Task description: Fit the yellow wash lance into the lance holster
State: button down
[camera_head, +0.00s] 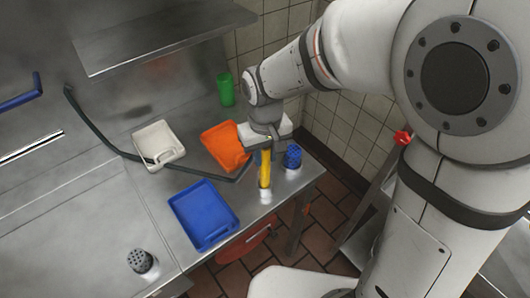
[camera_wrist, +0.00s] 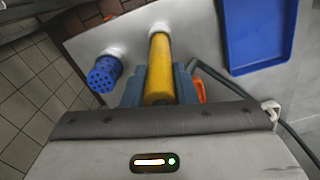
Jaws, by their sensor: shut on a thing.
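The yellow wash lance (camera_head: 265,170) is a yellow cylinder and stands roughly upright below my gripper (camera_head: 265,147). In the wrist view my gripper (camera_wrist: 158,88) has its blue-grey fingers shut on either side of the lance (camera_wrist: 159,65). A short white round piece (camera_head: 265,195), likely the lance holster, is at the lance's lower end near the counter's front edge. It also shows in the wrist view (camera_wrist: 160,28). The lance's tip lines up with it, and I cannot tell how far inside it sits. The lance's upper end is hidden by my gripper.
A blue perforated cylinder (camera_head: 293,157) on a white base stands close beside the lance. A blue tray (camera_head: 203,215), an orange tray (camera_head: 225,146) and a white tray (camera_head: 158,144) lie on the steel counter. A dark hose (camera_head: 105,135) crosses it. A green cup (camera_head: 226,90) stands behind.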

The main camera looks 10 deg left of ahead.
jog(key=shift+f+b, duration=1)
jog(key=shift+f, duration=0.4)
jog(key=c, duration=1.1)
grip_release()
jog(key=shift+r, duration=0.15)
notch_tip(320, 180, up, 8)
jog(key=shift+f, duration=0.15)
jog(key=s+d+m+t, duration=0.1)
jog(key=s+d+m, duration=0.1)
jog(key=d, duration=0.5)
jog(key=s+d+r+m+t, duration=0.1)
jog(key=s+d+m, duration=0.1)
jog(key=d, duration=0.6)
jog(key=s+d+m+t, duration=0.1)
jog(key=s+d, duration=0.3)
jog(key=d, duration=0.4)
jog(key=shift+d+r+m, duration=0.2)
jog(key=shift+m, duration=0.6)
